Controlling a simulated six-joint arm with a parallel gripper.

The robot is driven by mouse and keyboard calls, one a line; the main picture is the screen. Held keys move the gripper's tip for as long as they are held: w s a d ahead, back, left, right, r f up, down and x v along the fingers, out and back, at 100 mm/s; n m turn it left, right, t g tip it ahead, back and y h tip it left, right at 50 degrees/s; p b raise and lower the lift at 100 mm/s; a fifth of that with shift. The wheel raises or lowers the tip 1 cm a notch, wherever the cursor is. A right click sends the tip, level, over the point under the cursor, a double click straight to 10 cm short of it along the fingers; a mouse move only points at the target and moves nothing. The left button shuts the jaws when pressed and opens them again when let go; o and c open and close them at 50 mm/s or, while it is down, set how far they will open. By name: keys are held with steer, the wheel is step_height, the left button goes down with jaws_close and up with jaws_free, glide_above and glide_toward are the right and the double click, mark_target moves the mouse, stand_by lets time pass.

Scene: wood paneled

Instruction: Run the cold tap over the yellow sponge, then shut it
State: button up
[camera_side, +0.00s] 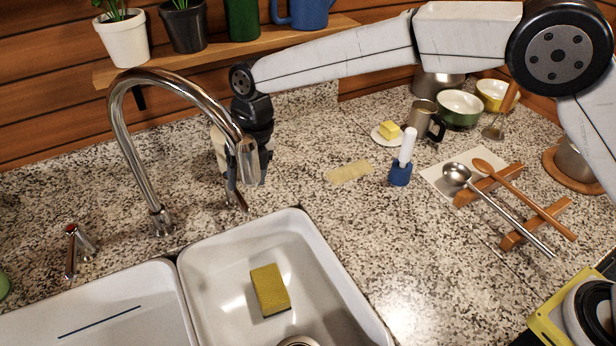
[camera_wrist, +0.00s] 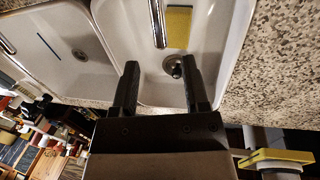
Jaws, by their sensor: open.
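The yellow sponge (camera_side: 270,290) lies in the right sink basin; it also shows in the wrist view (camera_wrist: 179,28). The chrome spout (camera_side: 125,110) arches over the basins, and no water is visible from it. A small metal tap (camera_side: 238,199) without a visible red mark stands right of the spout's base, partly hidden by my gripper. My gripper (camera_side: 246,182) hangs just above this tap, partly behind the spout's end. In the wrist view my gripper (camera_wrist: 159,66) has its fingers apart with nothing between them. Contact with the tap cannot be told.
A red-marked tap (camera_side: 76,250) stands left of the spout. Right of the sink are a blue-and-white brush (camera_side: 402,163), a butter dish (camera_side: 389,132), a metal mug (camera_side: 425,120) and spoons on a wooden rest (camera_side: 490,185). A shelf with pots (camera_side: 230,50) is behind.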

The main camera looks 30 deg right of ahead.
mark_target(245, 204)
steer(key=shift+a+f, duration=0.2)
steer(key=shift+f, duration=0.85)
steer(key=shift+a+f, duration=0.2)
steer(key=shift+f, duration=0.9)
steer(key=shift+a+f, duration=0.2)
steer(key=shift+f, duration=0.85)
jaws_close()
